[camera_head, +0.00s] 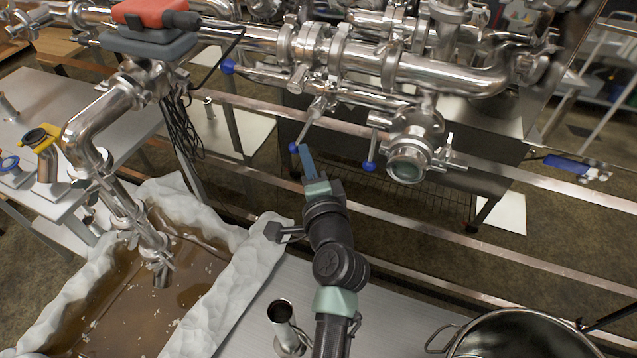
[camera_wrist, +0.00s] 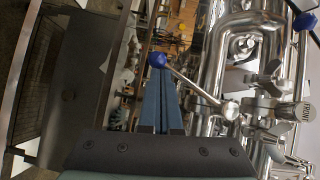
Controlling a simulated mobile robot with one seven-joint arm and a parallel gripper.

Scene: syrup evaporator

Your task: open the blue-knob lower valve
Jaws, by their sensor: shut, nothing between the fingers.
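A blue knob (camera_head: 293,148) caps a thin metal lever that slants down and left from a valve (camera_head: 318,103) on the lower steel pipe. In the wrist view, the same knob (camera_wrist: 157,60) is just beyond my fingertips, and its lever runs down and right to the valve body (camera_wrist: 229,109). My gripper (camera_head: 304,148) has blue fingers, shut and empty, with tips right beside the knob. I cannot tell whether they touch it. Another blue-knob lever (camera_head: 369,166) hangs a little to the right, and a third blue knob (camera_head: 227,66) is higher at left.
Steel pipes (camera_head: 390,62) run across above my gripper, with a round sight glass (camera_head: 407,162) at right. A syrup-filled basin (camera_head: 205,262) is lower left. A steel pot (camera_head: 520,335) and a short metal tube (camera_head: 281,312) stand near my arm.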

